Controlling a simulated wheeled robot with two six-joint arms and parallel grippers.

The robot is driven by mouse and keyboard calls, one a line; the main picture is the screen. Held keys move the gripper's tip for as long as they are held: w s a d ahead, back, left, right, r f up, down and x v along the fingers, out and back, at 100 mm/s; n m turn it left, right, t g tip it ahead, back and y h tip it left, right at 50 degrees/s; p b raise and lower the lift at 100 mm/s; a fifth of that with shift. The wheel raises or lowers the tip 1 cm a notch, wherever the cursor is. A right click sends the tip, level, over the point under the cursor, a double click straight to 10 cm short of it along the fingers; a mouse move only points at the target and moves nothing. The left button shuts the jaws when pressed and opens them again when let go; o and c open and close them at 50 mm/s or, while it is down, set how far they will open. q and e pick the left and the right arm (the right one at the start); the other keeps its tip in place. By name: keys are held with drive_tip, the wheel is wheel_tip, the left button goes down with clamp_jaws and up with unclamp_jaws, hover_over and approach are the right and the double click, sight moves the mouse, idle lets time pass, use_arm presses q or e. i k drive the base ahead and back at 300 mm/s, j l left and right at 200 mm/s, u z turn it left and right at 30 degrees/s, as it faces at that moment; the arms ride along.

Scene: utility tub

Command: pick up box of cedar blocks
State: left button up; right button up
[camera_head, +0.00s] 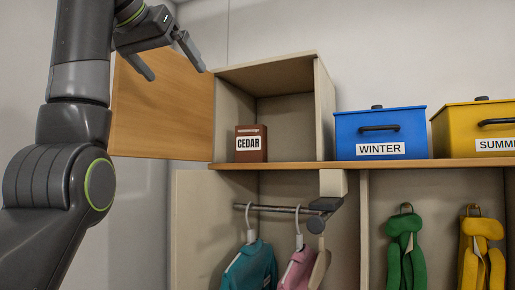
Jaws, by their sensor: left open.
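The box of cedar blocks (250,152) is a small brown box with a white CEDAR label. It stands upright in the left part of an open cubby (325,108) on the upper shelf. My left gripper (177,72) is open and empty at the top left, higher than the box and to its left, apart from it. It shows in front of the open wooden door. My right gripper is not in view.
The cubby's wooden door (160,115) stands open to the left. A blue WINTER bin (380,126) and a yellow SUMMER bin (470,122) stand right of the cubby. Clothes hang below from a rail (270,208), with green (405,250) and yellow (482,250) items on hooks.

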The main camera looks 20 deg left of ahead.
sight(250, 141)
drive_tip(key=i, duration=1.05)
